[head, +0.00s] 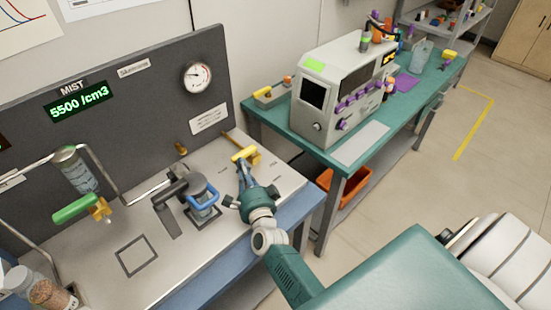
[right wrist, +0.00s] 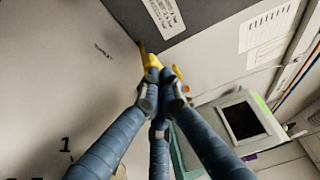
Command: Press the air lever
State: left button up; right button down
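The air lever appears to be the yellow handle (head: 246,155) at the back right of the grey bench top, beside the dark panel. Its yellow part also shows just past my fingertips in the right wrist view (right wrist: 153,61). My right gripper (head: 242,165) reaches in from the lower right, with its fingertips at the near side of the handle. In the right wrist view its blue fingers (right wrist: 160,77) come together at the tips and hide part of the handle. I cannot tell whether they touch it. My left gripper is in neither view.
A blue-handled jar clamp (head: 203,200) stands left of my right gripper. A green-handled lever (head: 76,208) is farther left. The panel holds a gauge (head: 197,77) and a MIST display (head: 80,103). A grey machine (head: 340,90) stands on the green table at right.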

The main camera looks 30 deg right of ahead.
jog(key=v, duration=1.2)
jog(key=shift+r, duration=0.1)
